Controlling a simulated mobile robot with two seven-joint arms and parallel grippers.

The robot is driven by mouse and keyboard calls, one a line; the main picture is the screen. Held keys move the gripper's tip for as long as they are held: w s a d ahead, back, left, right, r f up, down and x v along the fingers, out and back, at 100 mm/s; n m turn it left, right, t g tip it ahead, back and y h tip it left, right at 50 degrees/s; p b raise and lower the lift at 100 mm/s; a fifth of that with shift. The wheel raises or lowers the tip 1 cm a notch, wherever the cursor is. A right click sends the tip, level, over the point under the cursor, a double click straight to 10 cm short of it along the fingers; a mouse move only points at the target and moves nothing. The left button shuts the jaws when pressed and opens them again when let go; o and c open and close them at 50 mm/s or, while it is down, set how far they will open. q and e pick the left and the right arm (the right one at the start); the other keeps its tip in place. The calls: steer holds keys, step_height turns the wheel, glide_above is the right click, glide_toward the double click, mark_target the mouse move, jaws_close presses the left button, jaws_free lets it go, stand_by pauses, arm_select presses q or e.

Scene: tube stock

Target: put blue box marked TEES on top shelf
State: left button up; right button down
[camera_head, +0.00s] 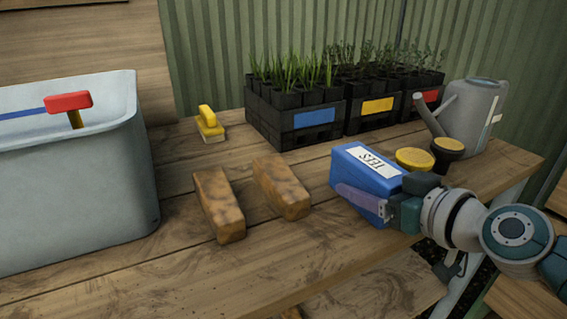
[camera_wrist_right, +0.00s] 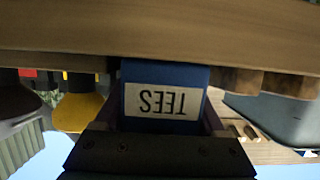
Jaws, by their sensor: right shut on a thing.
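The blue box marked TEES (camera_head: 375,180) is at the right front of the wooden bench, its white label facing up and away from the bench. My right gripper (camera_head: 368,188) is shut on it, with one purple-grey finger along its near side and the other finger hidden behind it. In the right wrist view the box (camera_wrist_right: 162,75) sits between both fingers, with TEES upside down. I cannot tell whether it touches the bench. My left gripper is not in view. I see no clear top shelf.
Black seedling crates (camera_head: 290,135) line the back. Two brown bricks (camera_head: 219,205) lie mid-bench, with a yellow-handled brush (camera_head: 209,122) behind. A grey tub (camera_head: 75,190) fills the left.

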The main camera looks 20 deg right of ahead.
steer(key=shift+r, duration=0.2)
steer(key=shift+f, duration=0.1)
steer(key=shift+f, duration=0.15)
jaws_free()
